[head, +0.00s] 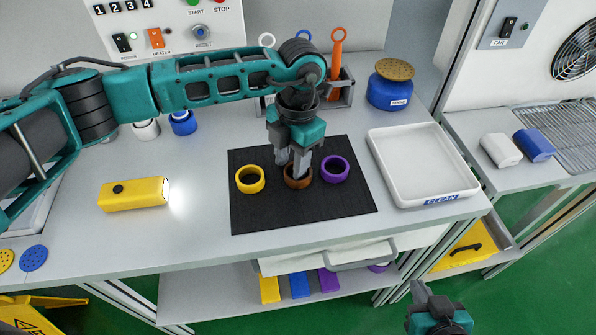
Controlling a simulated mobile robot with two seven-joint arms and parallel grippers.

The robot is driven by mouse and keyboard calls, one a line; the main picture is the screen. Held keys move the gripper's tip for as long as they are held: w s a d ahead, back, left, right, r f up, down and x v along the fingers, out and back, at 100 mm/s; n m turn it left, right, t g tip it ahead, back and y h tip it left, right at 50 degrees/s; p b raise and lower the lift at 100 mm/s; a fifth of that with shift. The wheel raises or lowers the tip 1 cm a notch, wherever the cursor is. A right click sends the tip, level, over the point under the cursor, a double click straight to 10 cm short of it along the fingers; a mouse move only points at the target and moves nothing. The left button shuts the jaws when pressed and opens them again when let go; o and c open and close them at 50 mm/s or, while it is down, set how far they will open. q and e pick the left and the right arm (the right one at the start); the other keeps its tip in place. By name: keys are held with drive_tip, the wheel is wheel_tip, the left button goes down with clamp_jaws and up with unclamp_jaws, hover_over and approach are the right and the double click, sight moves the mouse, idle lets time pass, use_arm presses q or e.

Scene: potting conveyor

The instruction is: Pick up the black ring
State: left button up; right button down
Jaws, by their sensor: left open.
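Three rings stand in a row on a black mat (262,213): a yellow ring (250,188) at left, a brown ring (298,184) in the middle and a purple ring (341,172) at right. I see no black ring. My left gripper (292,172) points down at the brown ring with its jaws open. Its fingers hide part of that ring's far side, and I cannot tell whether they touch it. My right gripper (419,289) is low at the bottom right, off the table and away from the rings; its jaws are not clear.
A white tray (428,198) marked CLEAN stands right of the mat. A yellow flashlight (134,194) lies lit at left. A blue jar (390,92) and a tool rack (342,92) stand behind. The table's front edge is clear below the mat.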

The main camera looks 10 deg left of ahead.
use_arm(q)
clamp_jaws()
drive_tip(key=shift+r, duration=0.2)
idle(0.4)
